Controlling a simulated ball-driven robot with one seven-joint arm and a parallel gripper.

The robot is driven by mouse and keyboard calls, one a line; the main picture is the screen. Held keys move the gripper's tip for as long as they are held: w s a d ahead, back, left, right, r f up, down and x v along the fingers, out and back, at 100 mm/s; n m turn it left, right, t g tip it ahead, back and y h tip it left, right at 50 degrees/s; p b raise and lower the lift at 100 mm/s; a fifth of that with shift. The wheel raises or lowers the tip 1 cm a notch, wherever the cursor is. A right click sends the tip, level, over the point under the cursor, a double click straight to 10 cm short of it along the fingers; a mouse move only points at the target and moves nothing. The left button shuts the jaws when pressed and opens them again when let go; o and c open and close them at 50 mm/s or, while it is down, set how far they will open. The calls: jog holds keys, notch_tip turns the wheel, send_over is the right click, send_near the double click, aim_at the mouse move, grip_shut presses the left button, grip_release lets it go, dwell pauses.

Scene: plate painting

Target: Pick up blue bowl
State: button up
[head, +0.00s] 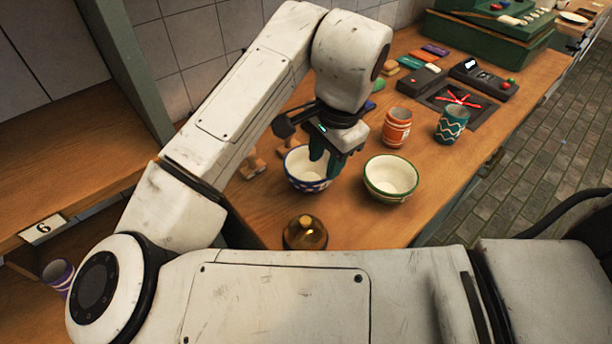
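The blue bowl (297,168), white inside with a blue patterned outside, stands upright on the wooden counter in the head view. My gripper (326,163) points down at its right side, with its dark green fingers apart. One finger reaches over the inside of the bowl and the other is near its right rim. Whether either finger touches the bowl cannot be told. The gripper hides part of the bowl's right rim.
A green-rimmed bowl (391,177) stands close to the right. An amber glass object (305,233) is in front. An orange cup (397,128) and a teal cup (452,124) stand behind right. A purple striped cup (58,274) is on a lower shelf at left.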

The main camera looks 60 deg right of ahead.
jog(key=shift+w+d+f, duration=0.1)
jog(key=shift+d+f, duration=0.05)
jog(key=shift+f, duration=1.45)
jog(key=shift+d+f, duration=0.15)
jog(key=shift+f, duration=1.45)
jog(key=shift+c, duration=0.4)
grip_shut()
